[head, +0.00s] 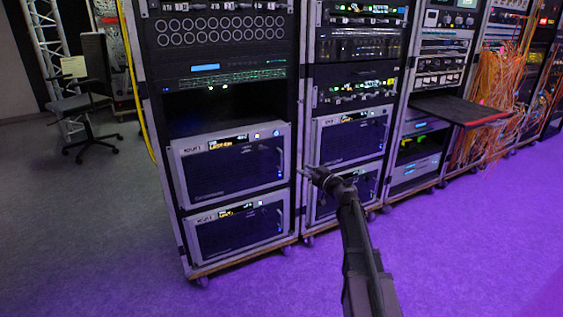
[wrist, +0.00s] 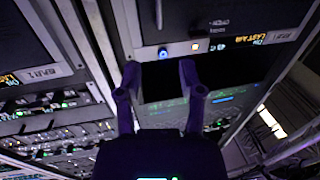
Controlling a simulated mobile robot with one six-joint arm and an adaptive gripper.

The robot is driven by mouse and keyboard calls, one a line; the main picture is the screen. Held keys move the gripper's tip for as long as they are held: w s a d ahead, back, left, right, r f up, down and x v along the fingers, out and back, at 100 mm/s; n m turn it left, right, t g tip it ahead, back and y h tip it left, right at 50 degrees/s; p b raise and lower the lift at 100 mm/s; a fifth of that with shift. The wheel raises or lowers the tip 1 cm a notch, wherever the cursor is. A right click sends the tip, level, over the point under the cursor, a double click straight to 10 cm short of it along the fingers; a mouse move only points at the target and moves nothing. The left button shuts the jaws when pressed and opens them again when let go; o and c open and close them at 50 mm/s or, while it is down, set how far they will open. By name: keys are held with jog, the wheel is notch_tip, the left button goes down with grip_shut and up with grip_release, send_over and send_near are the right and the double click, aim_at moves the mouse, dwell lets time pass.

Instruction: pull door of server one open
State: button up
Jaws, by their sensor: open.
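Two silver-framed server units with dark front doors sit low in the left rack. The upper one (head: 232,170) has an orange display, lit buttons and a label at its left; I read the label only roughly, and cannot tell surely which unit is server one. The lower one (head: 238,228) looks alike. Both doors look shut. My gripper (head: 306,172) is open and empty, in front of the racks near the upper unit's right edge. In the wrist view, my gripper (wrist: 161,80) shows its two fingers apart below a tilted silver server front (wrist: 174,50); contact cannot be told.
The neighbouring rack holds similar servers (head: 348,137) close behind my gripper. Further right, a dark shelf (head: 460,110) juts out and orange cables (head: 497,90) hang down. An office chair (head: 88,105) stands at the left. The floor (head: 200,298) in front is clear.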

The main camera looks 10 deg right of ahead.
jog(key=shift+w, duration=0.1)
dwell(0.3)
send_over(281, 170)
jog(key=shift+w+d, duration=0.15)
jog(key=shift+w, duration=0.1)
dwell(0.5)
jog(key=shift+c, duration=0.2)
grip_shut()
